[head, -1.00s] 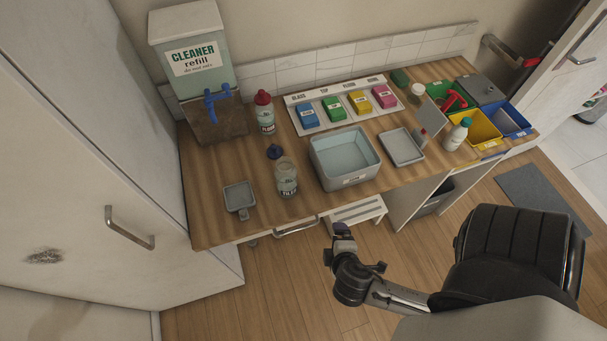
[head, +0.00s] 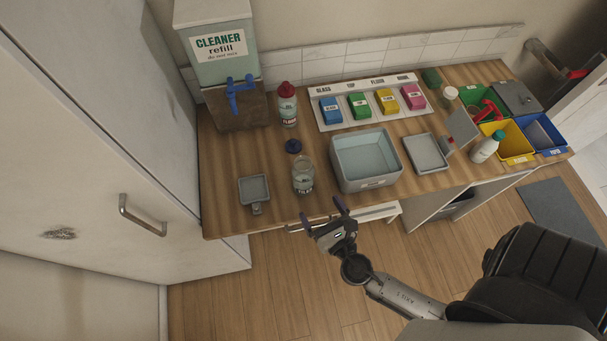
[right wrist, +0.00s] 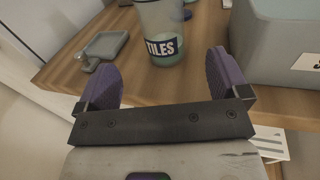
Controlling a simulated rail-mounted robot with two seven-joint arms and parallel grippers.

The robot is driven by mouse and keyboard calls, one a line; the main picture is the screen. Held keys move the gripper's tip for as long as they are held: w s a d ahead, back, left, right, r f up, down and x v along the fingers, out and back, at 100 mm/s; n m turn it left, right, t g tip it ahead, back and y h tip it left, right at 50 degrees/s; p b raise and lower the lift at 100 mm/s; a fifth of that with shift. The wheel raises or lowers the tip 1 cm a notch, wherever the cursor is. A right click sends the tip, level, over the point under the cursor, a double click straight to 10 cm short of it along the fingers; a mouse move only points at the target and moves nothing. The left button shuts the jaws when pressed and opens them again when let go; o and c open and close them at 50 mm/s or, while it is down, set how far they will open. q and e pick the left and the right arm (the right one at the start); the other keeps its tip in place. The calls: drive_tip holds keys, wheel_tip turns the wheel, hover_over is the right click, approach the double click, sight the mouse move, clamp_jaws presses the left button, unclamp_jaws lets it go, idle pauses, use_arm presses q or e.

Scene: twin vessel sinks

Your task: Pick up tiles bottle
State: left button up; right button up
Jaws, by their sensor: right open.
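The tiles bottle (head: 303,177) is a clear, open-topped bottle with a dark label. It stands upright near the front edge of the wooden counter, left of the grey basin. In the right wrist view the tiles bottle (right wrist: 160,35) shows its "TILES" label and some greenish liquid low inside. My right gripper (head: 322,214) is open and empty, just in front of the counter edge and short of the bottle. In the right wrist view its purple fingers (right wrist: 170,80) are spread wide, with the bottle beyond and between them. My left gripper is not in view.
A dark blue cap (head: 293,146) lies behind the bottle. A small grey tray (head: 254,190) is to its left and the grey basin (head: 366,160) close to its right. A red-capped bottle (head: 287,105) stands behind. A white cabinet (head: 90,150) bounds the left.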

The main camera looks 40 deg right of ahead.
sight(308, 187)
drive_tip(key=x, duration=0.4)
drive_tip(key=shift+w+d, duration=0.1)
drive_tip(key=shift+w, duration=0.05)
drive_tip(key=shift+w+d+p, duration=0.2)
drive_tip(key=shift+w+p, duration=0.15)
drive_tip(key=shift+w, duration=0.3)
drive_tip(key=x, duration=0.3)
drive_tip(key=shift+w+d+r+p, duration=0.1)
drive_tip(key=shift+w+d+p, duration=0.15)
drive_tip(key=shift+w+p, duration=0.1)
drive_tip(key=shift+w+d, duration=0.2)
drive_tip(key=shift+w, duration=0.4)
drive_tip(key=shift+c, duration=0.3)
drive_tip(key=c, duration=1.1)
drive_tip(key=shift+c, duration=0.3)
